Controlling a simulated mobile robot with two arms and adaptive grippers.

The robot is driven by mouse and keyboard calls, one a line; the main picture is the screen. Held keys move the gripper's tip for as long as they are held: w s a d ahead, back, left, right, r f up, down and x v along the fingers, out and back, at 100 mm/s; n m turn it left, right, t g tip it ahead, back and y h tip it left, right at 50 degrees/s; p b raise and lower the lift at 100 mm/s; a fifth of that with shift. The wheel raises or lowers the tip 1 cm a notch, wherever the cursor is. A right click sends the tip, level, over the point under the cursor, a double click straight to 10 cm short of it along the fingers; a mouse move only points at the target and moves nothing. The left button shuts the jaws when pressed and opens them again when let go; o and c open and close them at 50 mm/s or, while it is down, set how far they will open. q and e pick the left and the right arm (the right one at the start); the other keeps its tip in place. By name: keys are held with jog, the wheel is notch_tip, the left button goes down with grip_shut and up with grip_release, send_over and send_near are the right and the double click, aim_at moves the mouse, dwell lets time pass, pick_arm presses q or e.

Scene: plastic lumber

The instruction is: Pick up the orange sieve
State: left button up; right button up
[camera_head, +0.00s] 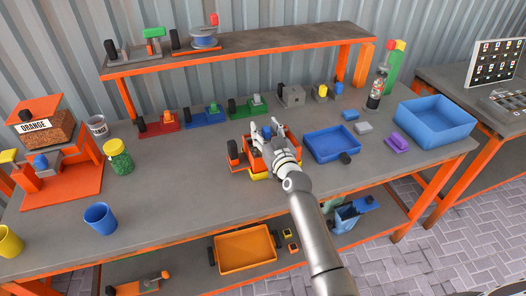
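A shallow orange tray-like piece with black knobs (245,250), which looks like the orange sieve, lies on the lower shelf under the bench. I cannot make out any mesh in it. My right gripper (264,128) is above the bench top, its fingers pointing away and apart, with nothing clear between them. It is over an orange and yellow toy-like piece with black wheels (238,157), partly hidden by the gripper; I cannot tell whether they touch. My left gripper is not in view.
An orange-edged upper shelf (260,53) runs along the back.

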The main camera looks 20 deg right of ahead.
grip_shut()
jog(key=shift+r, duration=0.15)
dwell(0.4)
